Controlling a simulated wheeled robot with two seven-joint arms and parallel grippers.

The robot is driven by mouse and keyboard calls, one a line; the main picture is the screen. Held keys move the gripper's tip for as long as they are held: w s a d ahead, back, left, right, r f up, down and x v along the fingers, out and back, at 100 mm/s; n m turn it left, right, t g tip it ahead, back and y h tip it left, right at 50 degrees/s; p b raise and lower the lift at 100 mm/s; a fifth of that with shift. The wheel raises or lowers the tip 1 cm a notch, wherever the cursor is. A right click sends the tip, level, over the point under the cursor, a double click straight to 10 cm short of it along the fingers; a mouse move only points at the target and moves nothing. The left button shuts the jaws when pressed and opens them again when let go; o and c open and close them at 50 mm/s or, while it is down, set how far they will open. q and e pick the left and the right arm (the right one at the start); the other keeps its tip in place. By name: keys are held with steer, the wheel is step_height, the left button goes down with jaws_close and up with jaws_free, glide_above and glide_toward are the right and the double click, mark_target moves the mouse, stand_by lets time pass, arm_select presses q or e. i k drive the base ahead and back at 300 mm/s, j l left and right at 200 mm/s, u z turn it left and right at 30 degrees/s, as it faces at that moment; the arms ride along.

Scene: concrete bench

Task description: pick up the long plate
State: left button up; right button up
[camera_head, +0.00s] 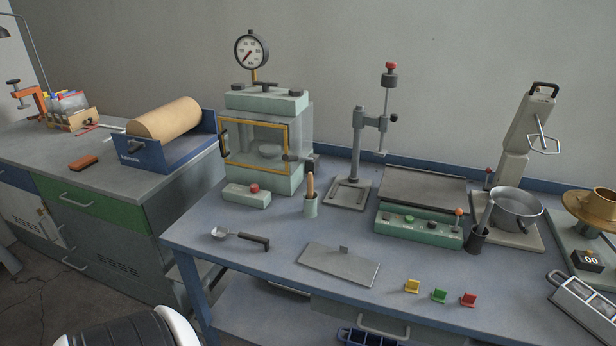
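A long flat grey plate (338,265) lies on the bench top near the front middle. It has a small upright tab on its upper side, near its back edge. It lies flat, and nothing covers it. Neither of my grippers shows in the head view.
The blue-grey bench (225,285) is bare around the plate. A scoop (240,238) lies to its left, and yellow (412,286), green (439,296) and red (468,300) clips stand to its right. Behind are a glass-fronted chamber (265,150), a green control box (418,230) and a pot (515,208).

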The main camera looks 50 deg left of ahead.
mark_target(359, 271)
steer(key=u, duration=1.3)
steer(key=l, duration=0.15)
